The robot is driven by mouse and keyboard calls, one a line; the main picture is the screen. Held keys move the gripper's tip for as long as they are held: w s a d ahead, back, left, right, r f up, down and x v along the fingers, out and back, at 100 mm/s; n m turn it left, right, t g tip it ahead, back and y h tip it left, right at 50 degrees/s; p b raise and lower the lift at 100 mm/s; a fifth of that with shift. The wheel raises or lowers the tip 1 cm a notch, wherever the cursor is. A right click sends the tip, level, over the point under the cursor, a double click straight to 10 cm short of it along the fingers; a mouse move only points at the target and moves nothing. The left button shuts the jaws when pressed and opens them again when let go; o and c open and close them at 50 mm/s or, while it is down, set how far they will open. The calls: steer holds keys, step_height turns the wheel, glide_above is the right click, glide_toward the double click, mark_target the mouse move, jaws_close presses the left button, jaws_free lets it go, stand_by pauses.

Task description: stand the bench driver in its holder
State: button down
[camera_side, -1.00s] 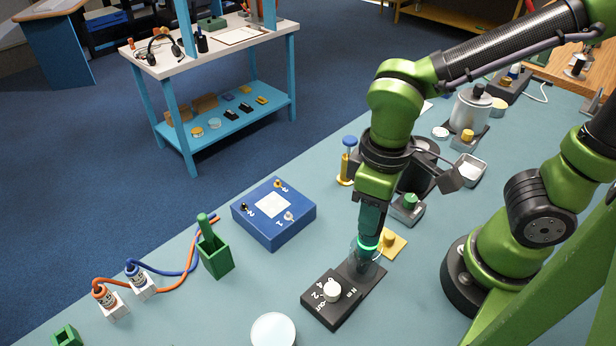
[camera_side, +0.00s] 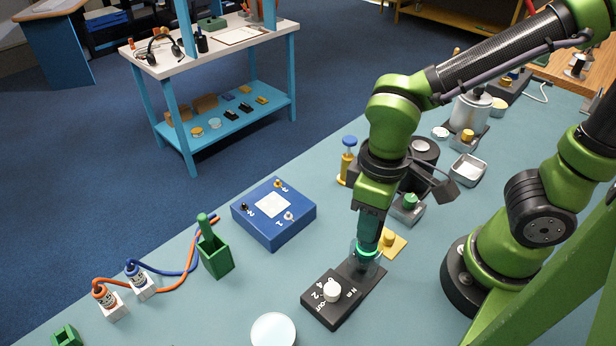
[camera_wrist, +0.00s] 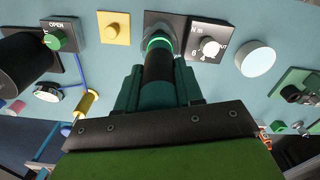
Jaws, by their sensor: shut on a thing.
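The bench driver (camera_side: 362,254) is a dark upright tool with a glowing green ring near its lower end. My gripper (camera_side: 368,234) is shut on it; in the wrist view the driver's black body (camera_wrist: 158,68) shows between the two fingers. The holder (camera_side: 374,281) is a dark base plate with a clear cup, beside the black dial block. The driver's lower end is down inside the clear cup, with the glowing ring at about the cup's height. It looks nearly upright. Whether its tip rests on the bottom cannot be told.
The black dial block (camera_side: 333,300) with a white knob adjoins the holder. A yellow block (camera_side: 393,243) stands close behind, and a grey block with a green knob (camera_side: 408,207) beyond. A blue box (camera_side: 273,213) and a green bin (camera_side: 215,258) are left. Mat between is clear.

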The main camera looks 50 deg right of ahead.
steer(key=c, duration=0.6)
jaws_free()
steer(key=shift+c, duration=0.2)
steer(key=shift+r, duration=0.15)
step_height(320, 180, up, 16)
steer(key=w+d+f+m+t+y, duration=0.1)
steer(key=w+d+f+m+t, duration=0.1)
steer(key=d, duration=0.3)
steer(key=w+d+f+m+t+y, duration=0.1)
steer(key=w+d+f+m+t, duration=0.1)
steer(key=d+m+t, duration=0.3)
steer(key=shift+w+d+f+m, duration=0.2)
steer(key=shift+d+f+m, duration=0.05)
steer(key=shift+f+m, duration=0.05)
